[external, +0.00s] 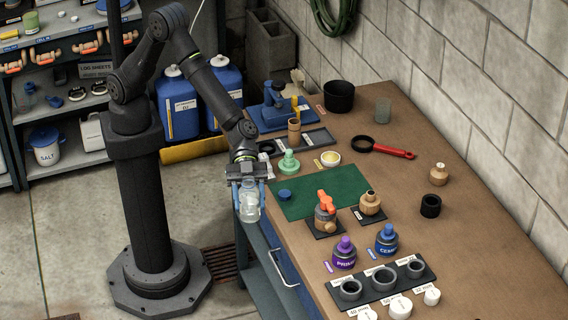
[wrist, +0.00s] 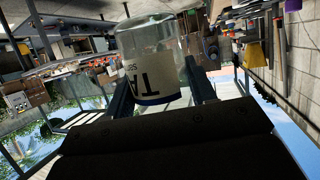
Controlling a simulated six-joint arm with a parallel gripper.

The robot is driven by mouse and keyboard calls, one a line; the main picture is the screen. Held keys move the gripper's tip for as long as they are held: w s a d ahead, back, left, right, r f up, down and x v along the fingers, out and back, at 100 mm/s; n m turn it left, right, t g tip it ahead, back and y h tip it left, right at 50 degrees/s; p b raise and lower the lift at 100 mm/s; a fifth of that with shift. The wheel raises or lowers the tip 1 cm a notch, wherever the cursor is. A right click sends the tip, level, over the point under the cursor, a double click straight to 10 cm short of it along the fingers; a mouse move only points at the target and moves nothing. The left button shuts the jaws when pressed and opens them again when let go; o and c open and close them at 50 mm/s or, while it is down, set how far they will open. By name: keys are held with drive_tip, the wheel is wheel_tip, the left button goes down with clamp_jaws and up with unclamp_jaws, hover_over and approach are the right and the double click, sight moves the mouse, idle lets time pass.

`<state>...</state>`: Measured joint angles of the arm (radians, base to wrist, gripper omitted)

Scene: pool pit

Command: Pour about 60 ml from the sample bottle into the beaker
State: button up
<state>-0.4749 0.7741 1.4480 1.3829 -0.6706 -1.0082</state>
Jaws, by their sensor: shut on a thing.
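My gripper (external: 248,190) is shut on the clear sample bottle (external: 249,207), off the table's left edge beside the green mat. In the wrist view, the bottle (wrist: 155,60) sits between the two fingers of my gripper (wrist: 160,90). It has a white label with dark letters and a blue band. I cannot tell how much liquid is in it or its exact tilt. A clear, greyish glass vessel that looks like the beaker (external: 382,111) stands at the back of the table near the wall, well apart from my gripper.
The green mat (external: 345,185) holds a small blue cap-like disc (external: 285,195). Several small bottles and a dark holder (external: 375,296) occupy the front.

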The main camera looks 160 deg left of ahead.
drive_tip(key=s+a+r+m+h, duration=0.1)
drive_tip(key=s+a+r, duration=0.1)
drive_tip(key=a, duration=0.7)
drive_tip(key=s+a+r+m+h, duration=0.1)
drive_tip(key=a+r, duration=0.1)
drive_tip(key=a, duration=0.7)
drive_tip(key=s+a+f+n+y, duration=0.15)
drive_tip(key=s+a, duration=0.25)
drive_tip(key=a, duration=0.5)
drive_tip(key=s+a+r+n+y, duration=0.15)
drive_tip(key=s+a, duration=0.25)
drive_tip(key=a, duration=0.4)
drive_tip(key=s+a+f+n+y, duration=0.1)
drive_tip(key=s+a+f+y, duration=0.15)
drive_tip(key=a, duration=0.65)
drive_tip(key=s+a+n+y, duration=0.6)
drive_tip(key=s+a, duration=1.6)
drive_tip(key=s, duration=0.3)
drive_tip(key=shift+g, duration=0.5)
drive_tip(key=s+f, duration=0.2)
drive_tip(key=s+a+f, duration=0.1)
drive_tip(key=s+f, duration=0.1)
drive_tip(key=f, duration=0.1)
drive_tip(key=s+a+f, duration=0.1)
drive_tip(key=s+f, duration=0.1)
drive_tip(key=shift+s+a+f, duration=0.15)
drive_tip(key=shift+s+f, duration=0.15)
drive_tip(key=shift+f, duration=0.05)
drive_tip(key=shift+r, duration=0.1)
